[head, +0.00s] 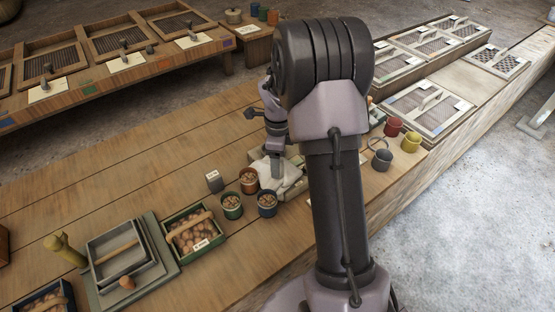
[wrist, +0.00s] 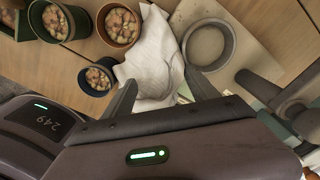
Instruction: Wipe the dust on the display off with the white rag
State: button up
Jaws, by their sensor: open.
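The white rag (head: 268,171) lies crumpled beside the small pots, partly hidden by my gripper in the head view. In the wrist view the rag (wrist: 153,48) spreads between a brown pot and a round grey dish. My gripper (wrist: 160,78) is open, with its two fingers on either side of the rag's near part. In the head view my gripper (head: 276,166) points down at the rag; whether it touches is unclear. A small grey box (head: 214,181) with dark marks on its face may be the display. No dust can be made out on it.
Green (head: 232,207), brown (head: 249,181) and blue (head: 267,204) pots of small pieces stand close to the rag. The round grey dish (wrist: 208,45) is right of it. A green-edged crate (head: 216,232) stands left. Bare bench lies behind the small box.

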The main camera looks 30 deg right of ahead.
dwell(0.3)
jog(key=shift+f+b, duration=0.35)
jog(key=shift+f, duration=0.05)
jog(key=shift+r, duration=0.1)
jog(key=shift+c, duration=1)
grip_shut()
jog(key=shift+f, duration=0.6)
jog(key=shift+a+p, duration=0.1)
jog(key=shift+p, duration=0.5)
